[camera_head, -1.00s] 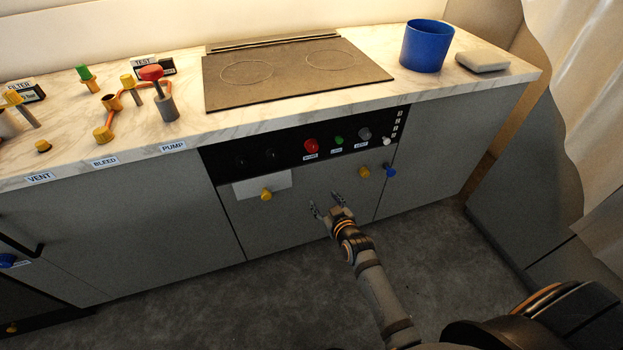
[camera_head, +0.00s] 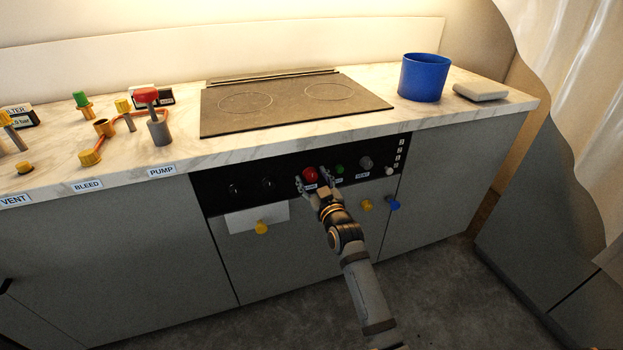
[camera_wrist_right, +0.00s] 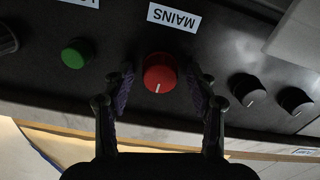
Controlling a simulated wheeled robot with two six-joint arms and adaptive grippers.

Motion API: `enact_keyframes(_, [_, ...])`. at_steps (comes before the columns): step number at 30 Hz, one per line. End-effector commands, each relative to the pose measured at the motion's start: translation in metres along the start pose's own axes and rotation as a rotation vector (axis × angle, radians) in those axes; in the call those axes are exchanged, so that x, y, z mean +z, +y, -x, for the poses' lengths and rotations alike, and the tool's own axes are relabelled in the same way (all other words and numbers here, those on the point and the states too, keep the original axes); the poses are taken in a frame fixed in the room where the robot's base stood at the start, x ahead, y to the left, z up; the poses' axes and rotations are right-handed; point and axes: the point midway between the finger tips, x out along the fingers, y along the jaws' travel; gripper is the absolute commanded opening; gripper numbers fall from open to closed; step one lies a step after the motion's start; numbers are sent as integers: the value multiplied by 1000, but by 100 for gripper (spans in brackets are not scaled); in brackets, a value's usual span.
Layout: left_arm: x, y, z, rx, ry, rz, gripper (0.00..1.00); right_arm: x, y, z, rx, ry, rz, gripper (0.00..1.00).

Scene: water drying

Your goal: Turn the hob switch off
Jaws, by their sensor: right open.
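A round red knob (camera_head: 310,174) sits on the black control panel under the hob (camera_head: 295,103). In the right wrist view the red knob (camera_wrist_right: 160,73) is below a label reading MAINS (camera_wrist_right: 174,17), which appears upside down. A short white mark on the knob points toward the bottom of that view. My right gripper (camera_head: 316,181) is open, with one finger on each side of the knob. In the wrist view, small gaps show between the fingers and the knob. My left gripper is not in view.
The green knob (camera_wrist_right: 75,54) and black knobs (camera_wrist_right: 247,90) flank the red knob on the panel (camera_head: 214,189). A white sheet (camera_head: 240,218) and yellow knobs (camera_head: 367,205) are lower on the front. A blue bucket (camera_head: 422,77) stands on the counter (camera_head: 430,113).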

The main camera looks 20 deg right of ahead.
Motion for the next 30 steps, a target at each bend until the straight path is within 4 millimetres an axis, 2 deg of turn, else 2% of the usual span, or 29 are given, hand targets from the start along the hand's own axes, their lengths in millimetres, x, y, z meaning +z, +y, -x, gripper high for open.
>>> enact_keyframes(3, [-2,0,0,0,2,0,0,0,0,-9,0,0,0,58])
enact_keyframes(11, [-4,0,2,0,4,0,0,0,0,-11,0,-1,0,58])
enact_keyframes(24, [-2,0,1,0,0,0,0,0,0,-11,0,-1,0,3])
enact_keyframes(30, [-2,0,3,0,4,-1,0,-1,0,-11,0,-1,-16,3])
